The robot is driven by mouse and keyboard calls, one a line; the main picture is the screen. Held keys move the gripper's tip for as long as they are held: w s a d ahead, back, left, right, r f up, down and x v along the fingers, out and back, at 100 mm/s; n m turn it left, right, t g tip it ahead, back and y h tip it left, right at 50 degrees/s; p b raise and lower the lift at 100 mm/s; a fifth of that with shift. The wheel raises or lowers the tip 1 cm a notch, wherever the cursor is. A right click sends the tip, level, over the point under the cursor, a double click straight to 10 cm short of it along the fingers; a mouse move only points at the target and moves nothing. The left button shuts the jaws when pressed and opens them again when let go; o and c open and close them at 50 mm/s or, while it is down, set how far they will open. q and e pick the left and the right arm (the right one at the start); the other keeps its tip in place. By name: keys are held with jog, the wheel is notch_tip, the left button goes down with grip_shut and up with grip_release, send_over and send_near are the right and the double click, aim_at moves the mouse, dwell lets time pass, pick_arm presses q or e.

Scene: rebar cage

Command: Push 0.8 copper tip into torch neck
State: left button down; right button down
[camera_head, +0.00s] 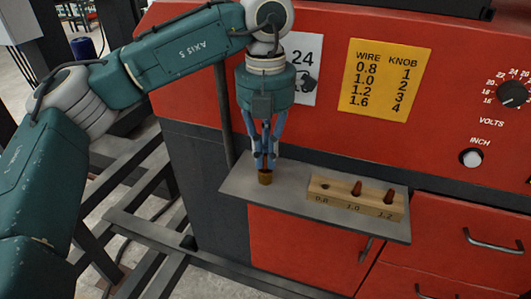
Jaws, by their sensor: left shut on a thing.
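My left gripper (265,167) points straight down over the left part of the grey shelf, its blue fingers shut. The 0.8 copper tip is not distinguishable; the fingers hide most of whatever they hold. A short brass-coloured cylinder (265,178), apparently the torch neck, is directly below the fingertips at the shelf. I cannot tell whether a tip is inside it. The wooden tip block (345,198) lies to the right, marked 0.8, 1.0 and 1.2. Its 0.8 hole looks empty; copper tips stand at 1.0 (356,188) and 1.2 (388,196). My right gripper is out of view.
The grey shelf (235,188) juts from the red machine front (300,240). A yellow wire-and-knob chart (385,80) and a white sheet (305,80) are behind the gripper. A volts dial (513,93) is at right. Drawers with handles (492,241) are below.

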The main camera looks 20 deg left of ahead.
aim_at(266, 155)
pick_arm(q)
jog(key=shift+f+b, duration=0.3)
jog(key=shift+f, duration=0.15)
jog(key=c, duration=1.7)
grip_release()
jog(key=shift+c, duration=0.2)
jog(key=shift+r, duration=0.1)
notch_tip(266, 155, up, 12)
